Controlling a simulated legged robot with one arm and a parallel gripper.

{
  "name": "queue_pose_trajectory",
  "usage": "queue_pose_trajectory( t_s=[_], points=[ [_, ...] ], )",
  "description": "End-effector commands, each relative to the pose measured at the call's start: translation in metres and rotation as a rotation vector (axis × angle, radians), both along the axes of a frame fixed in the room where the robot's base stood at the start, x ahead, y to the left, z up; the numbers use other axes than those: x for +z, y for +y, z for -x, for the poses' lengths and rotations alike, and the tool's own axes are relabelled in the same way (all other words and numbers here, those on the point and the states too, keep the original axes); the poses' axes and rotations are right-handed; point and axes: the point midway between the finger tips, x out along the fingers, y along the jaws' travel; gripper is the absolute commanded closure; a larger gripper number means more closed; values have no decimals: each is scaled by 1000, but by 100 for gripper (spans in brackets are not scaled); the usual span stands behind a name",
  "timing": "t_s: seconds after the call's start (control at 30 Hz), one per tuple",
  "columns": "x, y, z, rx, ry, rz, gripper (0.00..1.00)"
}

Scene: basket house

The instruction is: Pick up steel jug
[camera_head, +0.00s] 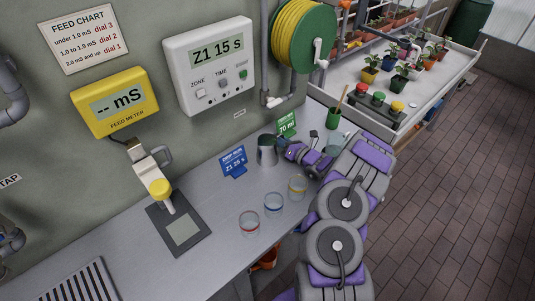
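The steel jug (266,152) stands upright on the grey counter (215,196), between the blue card (233,160) and the end of my arm. My gripper (284,146) is just right of the jug, at the jug's upper half. It is small and partly hidden by my own wrist, so I cannot tell whether its fingers touch the jug or how wide they are.
Three clear beakers with red (249,223), blue (273,204) and yellow (297,187) bands stand in front. A green card (287,124) and green cup (333,117) are behind. A meter stand (159,180) is left; a hose reel (304,35) hangs on the wall.

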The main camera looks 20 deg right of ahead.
Motion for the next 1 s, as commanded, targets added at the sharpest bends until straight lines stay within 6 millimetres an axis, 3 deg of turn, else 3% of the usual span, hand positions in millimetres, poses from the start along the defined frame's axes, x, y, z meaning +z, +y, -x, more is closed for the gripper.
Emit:
queue_pose_trajectory(
  t_s=[0.27, 0.47, 1.0],
  points=[
    [1, 0, -2, -1, -1, 0, 82],
    [1, 1, -3, -1, -1, 1, 100],
    [1, 1, -2, 1, -1, 1, 100]
  ],
)
